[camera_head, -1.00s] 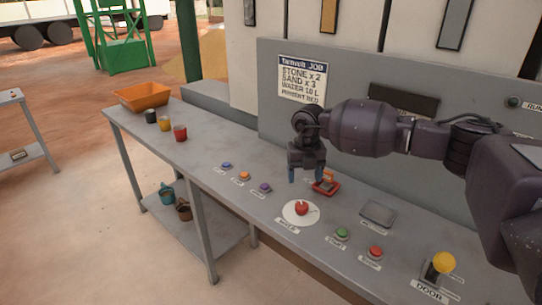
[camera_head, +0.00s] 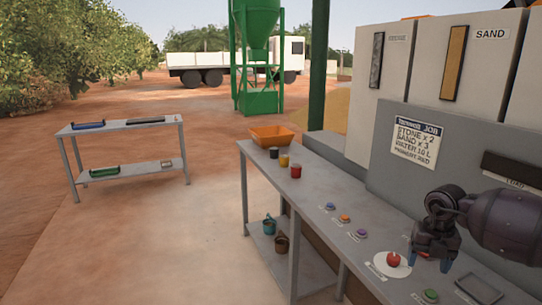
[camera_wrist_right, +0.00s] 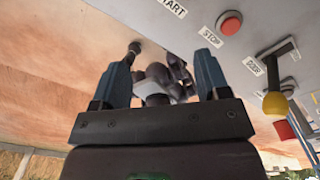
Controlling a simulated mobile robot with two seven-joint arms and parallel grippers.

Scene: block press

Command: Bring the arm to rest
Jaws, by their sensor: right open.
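My right gripper (camera_head: 430,264) hangs above the grey control bench, its two blue fingers apart with nothing between them. It is just right of the red knob (camera_head: 393,259) on its white round dial. In the right wrist view the open fingers (camera_wrist_right: 160,76) also frame an empty gap, with dark machine parts beyond it. The red stop button (camera_wrist_right: 230,23) and the yellow-topped door lever (camera_wrist_right: 275,102) lie to the right of the fingers. My left gripper is not in view.
The bench (camera_head: 300,192) carries blue (camera_head: 330,206), orange (camera_head: 345,218) and purple (camera_head: 361,233) buttons, small cups and an orange tray (camera_head: 271,136). A grey panel with a job sign (camera_head: 416,142) rises behind. A second table (camera_head: 125,126) stands apart at left; open ground lies between.

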